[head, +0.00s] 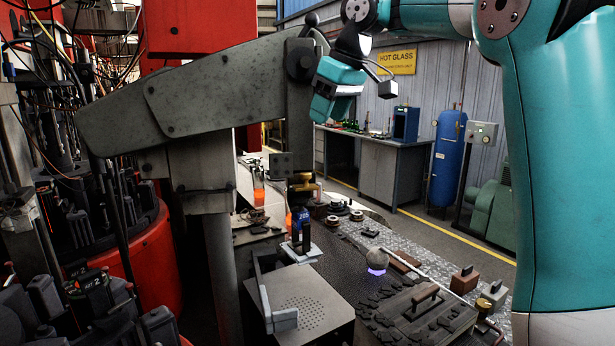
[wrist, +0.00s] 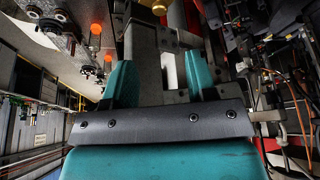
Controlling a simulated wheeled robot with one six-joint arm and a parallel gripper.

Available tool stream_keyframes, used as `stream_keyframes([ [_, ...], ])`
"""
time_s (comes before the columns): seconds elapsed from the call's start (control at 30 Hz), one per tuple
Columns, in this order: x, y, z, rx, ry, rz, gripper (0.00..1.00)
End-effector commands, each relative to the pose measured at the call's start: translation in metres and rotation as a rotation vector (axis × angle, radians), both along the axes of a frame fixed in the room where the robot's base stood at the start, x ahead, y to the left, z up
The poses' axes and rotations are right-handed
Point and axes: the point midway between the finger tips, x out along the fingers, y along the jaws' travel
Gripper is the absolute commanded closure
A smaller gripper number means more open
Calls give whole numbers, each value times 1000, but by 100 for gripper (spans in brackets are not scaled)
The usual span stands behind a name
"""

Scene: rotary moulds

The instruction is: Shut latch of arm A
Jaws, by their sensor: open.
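A large grey machine arm (head: 200,95) spans the left and middle of the head view; I cannot read a letter on it. At its right end are a round dark pivot (head: 300,60) and a small black knob (head: 311,19), perhaps parts of the latch, though I cannot tell its state. My gripper (head: 326,108) is just right of this end, tilted downward. In the wrist view my gripper (wrist: 162,72) has its two teal fingers apart, with grey metal (wrist: 145,45) showing between and beyond them. I cannot tell whether they touch it.
Red machinery with dark moulds (head: 85,220) fills the left. Below are a perforated metal plate (head: 305,300), a dark plate with a handle (head: 425,305) and a ball (head: 377,260) glowing violet underneath. A workbench (head: 385,165) and blue tank (head: 447,155) stand behind, across open floor.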

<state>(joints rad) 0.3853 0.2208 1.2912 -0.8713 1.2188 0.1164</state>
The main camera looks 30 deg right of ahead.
Motion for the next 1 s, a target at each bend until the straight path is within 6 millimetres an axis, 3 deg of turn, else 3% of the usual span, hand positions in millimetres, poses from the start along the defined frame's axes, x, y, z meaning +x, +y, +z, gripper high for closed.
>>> stream_keyframes([
  [0.03, 4, 3, -20, 1, 3, 2, 48],
  [0.1, 10, 5, -35, 1, 4, 2, 48],
  [0.5, 39, 17, -106, -1, 3, 2, 48],
  [0.7, 47, 20, -124, 0, 2, 0, 48],
  [1.0, 48, 20, -127, -1, 0, 1, 48],
])
